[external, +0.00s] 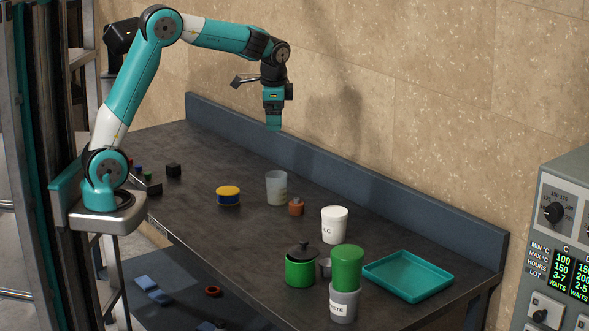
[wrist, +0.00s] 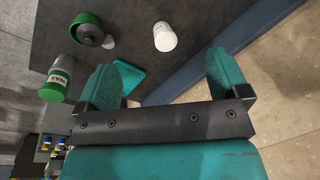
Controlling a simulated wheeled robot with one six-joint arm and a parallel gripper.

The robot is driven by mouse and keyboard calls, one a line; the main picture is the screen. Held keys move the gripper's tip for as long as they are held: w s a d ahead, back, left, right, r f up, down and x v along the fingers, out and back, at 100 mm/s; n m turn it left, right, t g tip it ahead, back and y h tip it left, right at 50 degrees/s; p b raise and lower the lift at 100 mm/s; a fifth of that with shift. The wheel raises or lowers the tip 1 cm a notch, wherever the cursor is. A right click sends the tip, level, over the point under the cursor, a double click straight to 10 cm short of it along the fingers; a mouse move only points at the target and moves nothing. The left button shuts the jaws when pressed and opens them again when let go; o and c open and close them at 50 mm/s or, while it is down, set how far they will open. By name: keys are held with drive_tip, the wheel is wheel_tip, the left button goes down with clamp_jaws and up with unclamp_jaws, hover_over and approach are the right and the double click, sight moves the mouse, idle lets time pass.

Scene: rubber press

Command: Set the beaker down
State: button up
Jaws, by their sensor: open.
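The beaker (external: 277,189) is a translucent, pale cup standing upright on the dark bench, near its middle. My gripper (external: 273,126) hangs above the bench, fingers pointing down, well clear of the beaker below it in the external view. In the wrist view my gripper (wrist: 165,76) has its two teal fingers spread wide, with nothing held between them. I cannot make out the beaker in the wrist view.
A small brown weight-like object (external: 296,207) stands close right of the beaker, and a yellow-topped blue tin (external: 228,196) to its left.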

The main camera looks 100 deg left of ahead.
drive_tip(key=s+d+f+n+y, duration=0.1)
drive_tip(key=s+d+n, duration=0.2)
drive_tip(key=s+d, duration=0.4)
drive_tip(key=s+d+f+n+y, duration=0.1)
drive_tip(key=s+d+n, duration=0.1)
drive_tip(key=s+d, duration=0.5)
drive_tip(key=s, duration=0.5)
drive_tip(key=shift+s+d+f+n, duration=0.15)
drive_tip(key=shift+s+d+n, duration=0.1)
drive_tip(key=shift+n, duration=0.15)
